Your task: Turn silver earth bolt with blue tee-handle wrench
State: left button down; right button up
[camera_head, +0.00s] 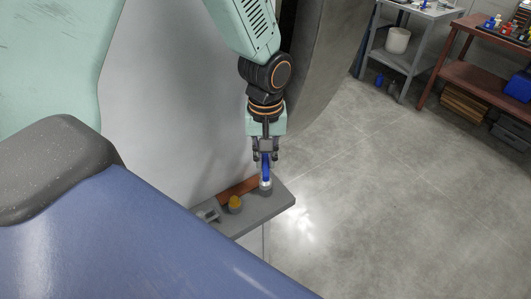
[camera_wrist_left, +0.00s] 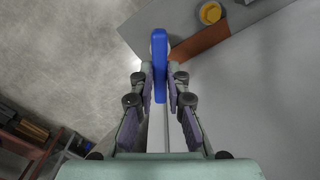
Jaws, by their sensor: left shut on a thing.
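My left gripper (camera_head: 265,157) points down over a small grey shelf and is shut on the blue tee-handle wrench (camera_head: 266,172). In the left wrist view the wrench's blue handle (camera_wrist_left: 160,72) stands between the two finger pads of my left gripper (camera_wrist_left: 160,85). The wrench's lower end meets a silver, round fitting (camera_head: 265,184) at the shelf's right part, which looks like the silver earth bolt. The wrench hides most of it, and I cannot tell how far they are engaged. My right gripper is not in view.
The grey shelf (camera_head: 270,207) carries a copper-brown bar (camera_head: 238,188), a yellow-topped knob (camera_head: 235,203) and a small grey bracket (camera_head: 208,214). A grey table (camera_head: 412,58) and a red-brown bench (camera_head: 462,72) stand far right. The floor between is clear.

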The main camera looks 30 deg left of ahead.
pick_arm(q)
jog(key=c, duration=1.5)
grip_release()
notch_tip(320, 180, up, 5)
jog(key=p, duration=0.5)
jog(key=shift+r, duration=0.1)
